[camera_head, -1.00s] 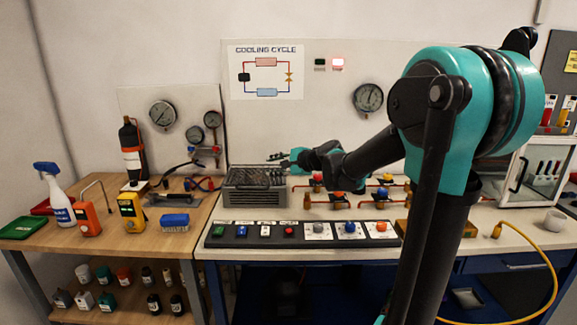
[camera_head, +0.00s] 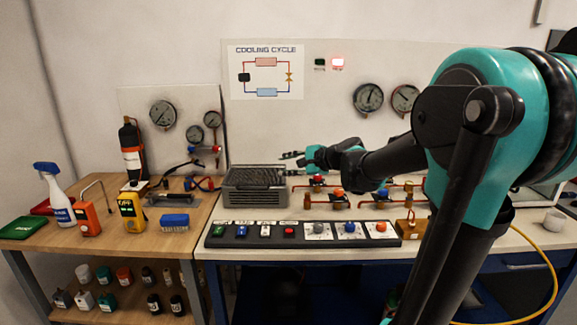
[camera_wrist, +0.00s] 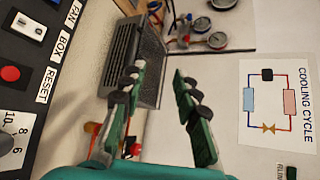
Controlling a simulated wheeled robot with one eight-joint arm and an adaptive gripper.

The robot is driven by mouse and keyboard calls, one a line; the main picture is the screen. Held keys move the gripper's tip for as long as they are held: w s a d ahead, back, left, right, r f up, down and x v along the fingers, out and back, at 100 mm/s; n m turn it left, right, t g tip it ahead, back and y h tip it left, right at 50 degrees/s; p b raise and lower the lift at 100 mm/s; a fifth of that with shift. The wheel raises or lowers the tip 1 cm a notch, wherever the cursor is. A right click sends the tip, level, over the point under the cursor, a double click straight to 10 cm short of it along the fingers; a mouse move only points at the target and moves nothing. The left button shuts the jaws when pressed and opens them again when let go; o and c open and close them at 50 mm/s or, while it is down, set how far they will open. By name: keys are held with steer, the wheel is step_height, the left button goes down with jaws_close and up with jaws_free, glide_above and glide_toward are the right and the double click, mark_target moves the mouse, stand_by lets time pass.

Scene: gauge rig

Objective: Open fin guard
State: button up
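The fin guard is a dark mesh panel (camera_head: 257,176) on top of a grey slatted box (camera_head: 256,198) at the left end of the white bench. In the wrist view the mesh panel (camera_wrist: 151,62) shows beyond my fingers, beside the slatted side of the box (camera_wrist: 124,48). It appears to lie over the box top; I cannot tell whether it is slightly raised. My gripper (camera_head: 289,161) is to the right of the box and above it, apart from the guard. In the wrist view my gripper (camera_wrist: 158,74) has its fingers spread with nothing between them.
A control panel (camera_head: 300,233) with buttons and knobs runs along the bench front. Copper pipes with coloured valves (camera_head: 338,195) stand right of the box, below my gripper. Gauges (camera_head: 368,98) and a cooling cycle poster (camera_head: 265,73) are on the back wall.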

steer(key=shift+s+d+r, duration=0.1)
steer(key=shift+s+d, duration=0.2)
